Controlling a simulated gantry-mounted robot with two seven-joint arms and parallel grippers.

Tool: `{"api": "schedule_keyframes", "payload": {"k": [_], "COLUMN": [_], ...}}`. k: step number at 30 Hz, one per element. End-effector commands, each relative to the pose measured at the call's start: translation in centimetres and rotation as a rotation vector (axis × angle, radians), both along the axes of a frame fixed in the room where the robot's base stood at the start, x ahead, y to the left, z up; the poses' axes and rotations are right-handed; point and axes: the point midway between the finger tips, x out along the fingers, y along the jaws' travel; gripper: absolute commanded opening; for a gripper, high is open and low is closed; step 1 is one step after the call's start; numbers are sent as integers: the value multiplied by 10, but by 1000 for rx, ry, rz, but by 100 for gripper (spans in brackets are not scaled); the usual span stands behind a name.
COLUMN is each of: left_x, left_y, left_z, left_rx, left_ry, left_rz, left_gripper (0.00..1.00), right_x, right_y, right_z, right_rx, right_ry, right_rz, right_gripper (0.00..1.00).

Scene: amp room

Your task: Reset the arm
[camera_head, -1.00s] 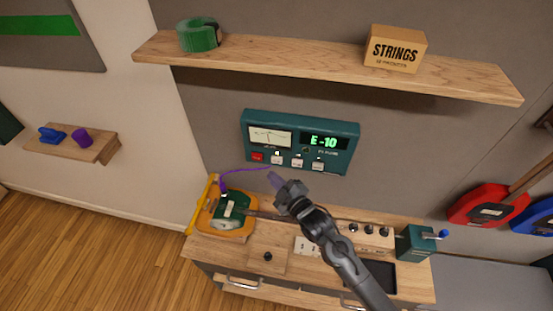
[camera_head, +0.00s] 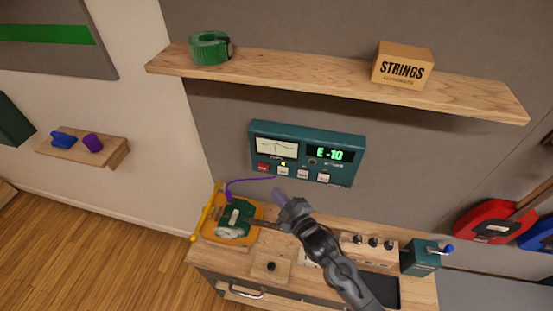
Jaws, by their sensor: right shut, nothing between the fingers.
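My right arm comes in from the bottom right, over the wooden workbench (camera_head: 205,255). Its gripper (camera_head: 280,196) is shut and empty, with its fingertips pointing up and left, just below the teal tuner panel (camera_head: 345,175) on the wall. I cannot tell whether the fingertips touch anything. The panel has a needle meter, a green display that appears to read E-10, and a row of buttons. A purple cable (camera_head: 245,180) runs from the panel's lower edge to a yellow and green device (camera_head: 233,220) on the bench. My left gripper is not in view.
A wall shelf (camera_head: 300,82) above holds a green tape roll (camera_head: 209,48) and a STRINGS box (camera_head: 402,66). A knob block (camera_head: 370,248) and a teal crank box (camera_head: 420,257) stand on the bench to the right. A small left shelf (camera_head: 112,153) holds blue and purple items.

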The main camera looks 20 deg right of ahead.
Motion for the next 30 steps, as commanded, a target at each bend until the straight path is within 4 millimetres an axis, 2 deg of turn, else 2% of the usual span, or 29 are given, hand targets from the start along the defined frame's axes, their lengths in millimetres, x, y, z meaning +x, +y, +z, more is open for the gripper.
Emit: {"api": "schedule_keyframes", "payload": {"k": [5,8,11,14,16,21,27,30], "left_x": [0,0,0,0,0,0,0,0], "left_y": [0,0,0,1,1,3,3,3], "left_z": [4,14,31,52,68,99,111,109], "left_rx": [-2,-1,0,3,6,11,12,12], "left_ry": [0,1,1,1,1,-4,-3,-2], "left_rz": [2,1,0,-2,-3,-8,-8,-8], "left_gripper": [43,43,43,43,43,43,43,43], "right_x": [-4,-18,-43,-76,-105,-177,-247,-268], "right_y": [0,0,0,0,-2,-13,-28,-33], "right_z": [-3,-14,-24,-15,-6,14,39,47], "right_rx": [-1,1,7,20,37,150,299,358], "right_ry": [13,53,103,148,230,538,870,985], "right_rz": [0,-1,-3,-8,-23,-117,-295,-386], "right_gripper": [0,0,0,0,0,0,0,0]}}
